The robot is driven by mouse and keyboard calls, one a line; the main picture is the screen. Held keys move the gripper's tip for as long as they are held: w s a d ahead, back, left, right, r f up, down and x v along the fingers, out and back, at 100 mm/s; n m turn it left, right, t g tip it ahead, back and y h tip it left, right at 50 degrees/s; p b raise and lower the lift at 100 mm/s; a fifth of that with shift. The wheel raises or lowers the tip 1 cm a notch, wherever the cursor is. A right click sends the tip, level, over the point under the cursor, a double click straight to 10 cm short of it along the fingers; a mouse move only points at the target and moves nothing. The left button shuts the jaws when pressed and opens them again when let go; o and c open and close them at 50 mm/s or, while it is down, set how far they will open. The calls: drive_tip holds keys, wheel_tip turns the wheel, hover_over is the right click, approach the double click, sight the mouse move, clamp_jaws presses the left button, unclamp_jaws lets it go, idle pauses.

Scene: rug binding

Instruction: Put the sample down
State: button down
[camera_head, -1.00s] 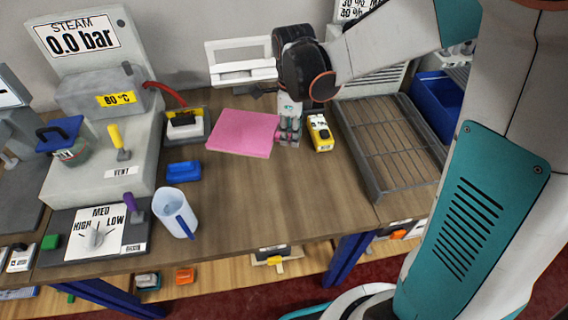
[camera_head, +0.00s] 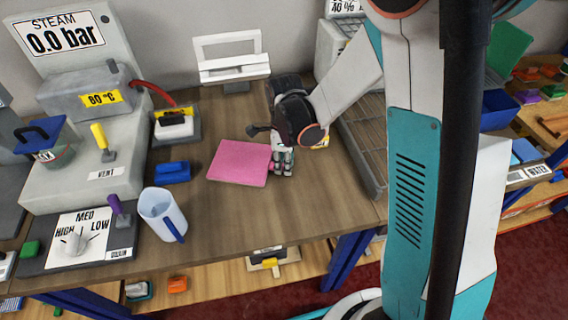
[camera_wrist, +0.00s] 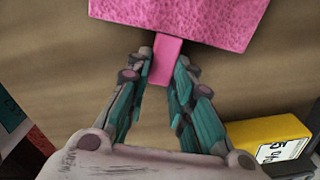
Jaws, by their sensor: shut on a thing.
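The sample is a flat pink square (camera_head: 240,163) with a small pink tab at its edge. In the head view it is at the middle of the wooden table (camera_head: 225,215), left of my gripper (camera_head: 282,162). In the wrist view the pink sample (camera_wrist: 190,18) fills the top, and its tab (camera_wrist: 165,62) sits between my two fingertips. My gripper (camera_wrist: 160,75) is shut on this tab. The sample appears low over or on the tabletop; I cannot tell whether its underside touches.
A yellow block (camera_wrist: 272,140) with a white label lies close to the right of my gripper. A wire rack (camera_head: 362,150) stands to the right. A blue brush-like block (camera_head: 172,172) and a jug (camera_head: 162,214) are to the left. The table front is clear.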

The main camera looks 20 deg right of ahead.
drive_tip(key=c, duration=1.4)
unclamp_jaws()
wheel_tip(320, 180, up, 12)
drive_tip(key=p, duration=0.4)
drive_tip(key=shift+s+d+r+n+t, duration=1.05)
drive_tip(key=shift+s+r+n, duration=1.4)
drive_tip(key=shift+n, duration=1.35)
drive_tip(key=shift+s+d+r+n+t, duration=0.8)
drive_tip(key=shift+s+r+n+t, duration=0.9)
drive_tip(key=shift+s+n, duration=1.7)
drive_tip(key=shift+s+d+r+n+t, duration=0.9)
drive_tip(key=shift+s+r+n, duration=1.5)
drive_tip(key=shift+n, duration=1.8)
drive_tip(key=shift+w, duration=0.1)
